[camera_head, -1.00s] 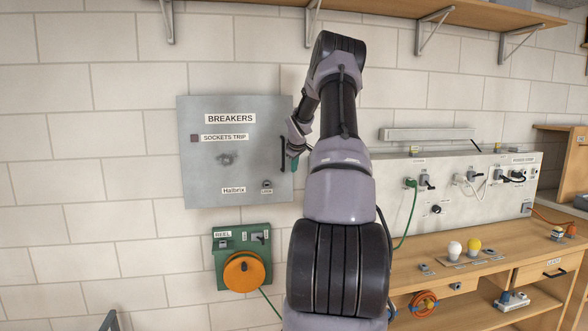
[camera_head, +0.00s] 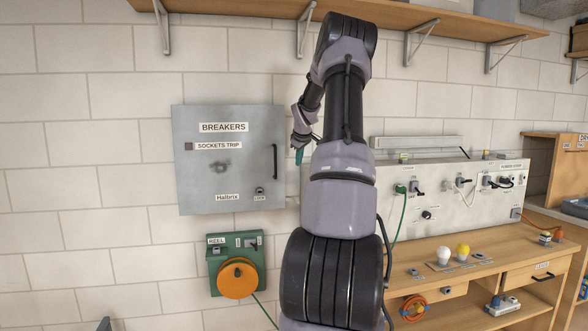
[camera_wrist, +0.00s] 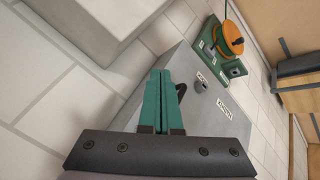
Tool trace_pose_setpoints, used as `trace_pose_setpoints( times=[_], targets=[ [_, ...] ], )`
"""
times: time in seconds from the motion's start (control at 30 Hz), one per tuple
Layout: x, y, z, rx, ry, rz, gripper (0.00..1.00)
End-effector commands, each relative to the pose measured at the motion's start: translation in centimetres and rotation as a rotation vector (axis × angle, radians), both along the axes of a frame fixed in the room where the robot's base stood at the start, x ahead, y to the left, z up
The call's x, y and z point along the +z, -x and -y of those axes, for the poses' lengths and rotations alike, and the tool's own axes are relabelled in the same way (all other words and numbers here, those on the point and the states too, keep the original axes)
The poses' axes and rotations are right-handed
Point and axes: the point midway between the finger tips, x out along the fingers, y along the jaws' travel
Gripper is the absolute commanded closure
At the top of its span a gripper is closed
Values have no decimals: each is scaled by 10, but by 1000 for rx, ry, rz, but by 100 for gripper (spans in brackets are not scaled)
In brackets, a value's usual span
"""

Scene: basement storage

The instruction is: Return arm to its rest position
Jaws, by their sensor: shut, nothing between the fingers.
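My gripper (camera_head: 299,156) is in front of the wall, just right of the grey breaker cabinet, with part of it hidden behind my arm in the head view. In the wrist view its green fingers (camera_wrist: 164,102) lie together, shut and empty. The breaker cabinet (camera_head: 215,185) has a closed door with a black handle (camera_head: 275,161) at its right side. In the wrist view the cabinet (camera_wrist: 205,112) lies behind the fingers, and the gripper appears apart from the handle.
A green reel unit (camera_head: 213,265) with an orange reel (camera_head: 237,279) hangs below the cabinet. A workbench (camera_head: 480,263) with a socket panel (camera_head: 450,207) and bulbs stands at the right. A wooden shelf (camera_head: 400,12) runs above my arm. Bare wall is at the left.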

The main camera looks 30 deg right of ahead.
Motion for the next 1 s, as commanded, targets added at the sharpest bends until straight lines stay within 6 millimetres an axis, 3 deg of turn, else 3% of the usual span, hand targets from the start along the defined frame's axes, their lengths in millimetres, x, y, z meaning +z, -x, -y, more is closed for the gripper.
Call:
trace_pose_setpoints(
  times=[0.3, 0.43, 0.57, 0.67, 0.8, 1.0],
  targets=[
    [8, 6, 0, 1, -2, -1, 100],
    [20, 8, -21, -3, -9, 0, 100],
    [50, 23, -82, -31, -41, 5, 100],
    [76, 49, -143, -73, -89, 16, 100],
    [102, 98, -219, -143, -173, 39, 100],
    [123, 186, -307, -250, -335, 80, 100]
  ],
)
